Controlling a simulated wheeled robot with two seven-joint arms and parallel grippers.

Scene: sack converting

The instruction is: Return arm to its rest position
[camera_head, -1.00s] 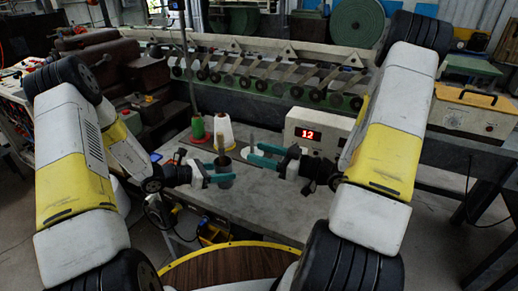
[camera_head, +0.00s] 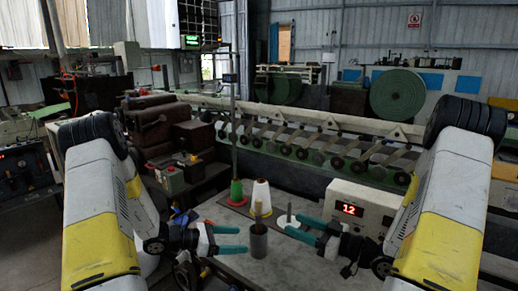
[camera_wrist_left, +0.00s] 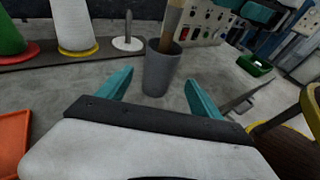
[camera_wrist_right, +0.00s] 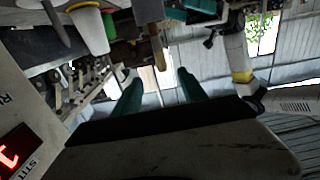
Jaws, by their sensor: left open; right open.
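My left gripper (camera_head: 240,239) is open and empty, its teal fingertips just left of a dark grey cup (camera_head: 258,243). The cup stands upright on the grey table (camera_head: 285,268) with a wooden stick (camera_head: 258,211) in it. In the left wrist view the cup (camera_wrist_left: 160,70) stands just beyond the open fingertips, apart from them. My right gripper (camera_head: 296,226) is open and empty, to the right of the cup. In the right wrist view nothing is between its fingers (camera_wrist_right: 158,85); the stick (camera_wrist_right: 155,38) shows past them.
A green cone (camera_head: 236,192), a white thread cone (camera_head: 261,196) and a pale spindle base (camera_head: 288,220) stand behind the cup. A box with a red "12" display (camera_head: 349,209) is at the right, close to my right gripper. A long machine (camera_head: 310,150) runs behind.

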